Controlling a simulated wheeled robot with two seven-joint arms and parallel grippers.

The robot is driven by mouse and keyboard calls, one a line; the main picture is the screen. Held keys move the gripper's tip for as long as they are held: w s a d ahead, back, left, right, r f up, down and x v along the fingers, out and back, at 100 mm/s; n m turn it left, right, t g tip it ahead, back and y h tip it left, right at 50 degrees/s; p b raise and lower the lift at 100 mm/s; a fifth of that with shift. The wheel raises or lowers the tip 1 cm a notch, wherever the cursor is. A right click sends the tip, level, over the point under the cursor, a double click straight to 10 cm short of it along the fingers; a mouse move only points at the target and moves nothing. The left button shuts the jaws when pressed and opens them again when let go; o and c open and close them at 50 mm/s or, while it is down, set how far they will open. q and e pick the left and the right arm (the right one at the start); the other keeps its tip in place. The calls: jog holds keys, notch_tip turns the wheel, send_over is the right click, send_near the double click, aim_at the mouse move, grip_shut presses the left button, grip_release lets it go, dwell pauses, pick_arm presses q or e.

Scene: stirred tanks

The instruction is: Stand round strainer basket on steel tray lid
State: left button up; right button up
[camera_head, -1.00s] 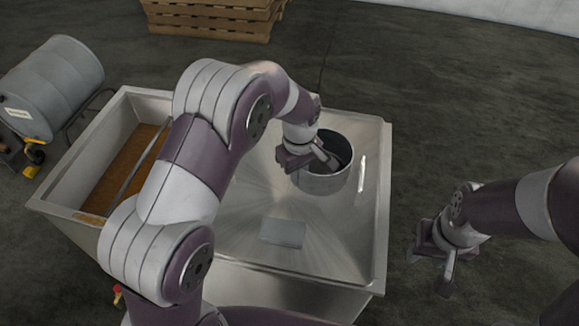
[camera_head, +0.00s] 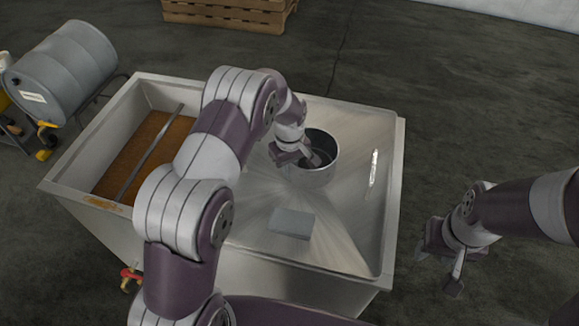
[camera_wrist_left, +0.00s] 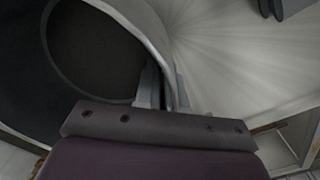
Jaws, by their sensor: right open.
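My left gripper (camera_head: 303,163) is at the basket's near left side. In the left wrist view, its fingers (camera_wrist_left: 165,92) straddle the wall of the basket (camera_wrist_left: 95,48) and appear shut on it. The lid's brushed surface also shows there (camera_wrist_left: 235,65). My right gripper (camera_head: 440,268) is open and empty, right of the tank, over the floor.
A grey block (camera_head: 291,223) lies on the lid in front of the basket. An open compartment (camera_head: 140,160) with a brown inside is at the tank's left.

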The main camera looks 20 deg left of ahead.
pick_arm(q)
jog(key=o, duration=0.3)
notch_tip(320, 180, up, 12)
jog(key=r+p, duration=0.1)
jog(key=s+a+r+m+t, duration=0.1)
jog(key=s+m, duration=0.8)
jog(key=s, duration=1.2)
jog(key=shift+s+a+r, duration=0.15)
jog(key=shift+s+a, duration=0.05)
jog(key=shift+a, duration=0.5)
